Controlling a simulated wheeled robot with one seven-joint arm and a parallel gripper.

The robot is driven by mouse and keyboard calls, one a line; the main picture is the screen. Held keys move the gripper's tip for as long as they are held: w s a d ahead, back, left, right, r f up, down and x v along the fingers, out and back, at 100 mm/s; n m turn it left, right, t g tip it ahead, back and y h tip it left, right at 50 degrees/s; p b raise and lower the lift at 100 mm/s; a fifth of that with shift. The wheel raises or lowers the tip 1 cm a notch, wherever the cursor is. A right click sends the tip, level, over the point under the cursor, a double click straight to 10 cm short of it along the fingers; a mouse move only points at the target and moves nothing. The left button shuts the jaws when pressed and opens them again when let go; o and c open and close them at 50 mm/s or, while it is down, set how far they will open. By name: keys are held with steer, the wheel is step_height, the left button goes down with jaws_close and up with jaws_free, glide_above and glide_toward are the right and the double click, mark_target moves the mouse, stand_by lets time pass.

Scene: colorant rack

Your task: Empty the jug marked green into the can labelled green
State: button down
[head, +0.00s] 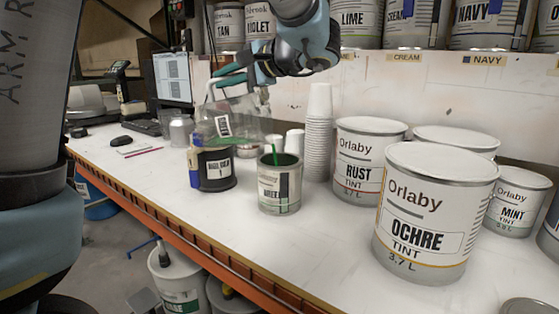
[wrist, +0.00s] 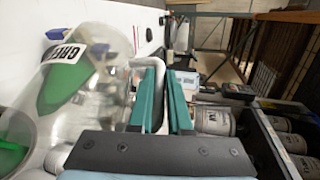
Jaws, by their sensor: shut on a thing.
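My gripper (head: 226,82) is shut on the handle of a clear jug (head: 232,108), above the bench. The jug is tilted, with some green liquid (head: 222,139) low in it. In the wrist view the jug (wrist: 95,60) carries a label starting "GRE", and the teal fingers (wrist: 163,98) close on its pale handle. An open can (head: 279,192) with dark green inside stands below and right of the jug; its label is small and hard to read. A thin green upright streak shows at its mouth; I cannot tell whether it is a stream or a stick.
A tall stack of white cups (head: 319,135), a RUST can (head: 365,160) and an OCHRE can (head: 434,215) stand to the right. The front of the bench is clear.

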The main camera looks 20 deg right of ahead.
steer(key=shift+s+d+f, duration=0.15)
steer(key=shift+s+d, duration=0.05)
steer(key=shift+d, duration=0.1)
stand_by(0.4)
steer(key=shift+s+d+r+t+y, duration=0.3)
steer(key=shift+d+t, duration=0.1)
steer(key=shift+d, duration=0.05)
stand_by(1.2)
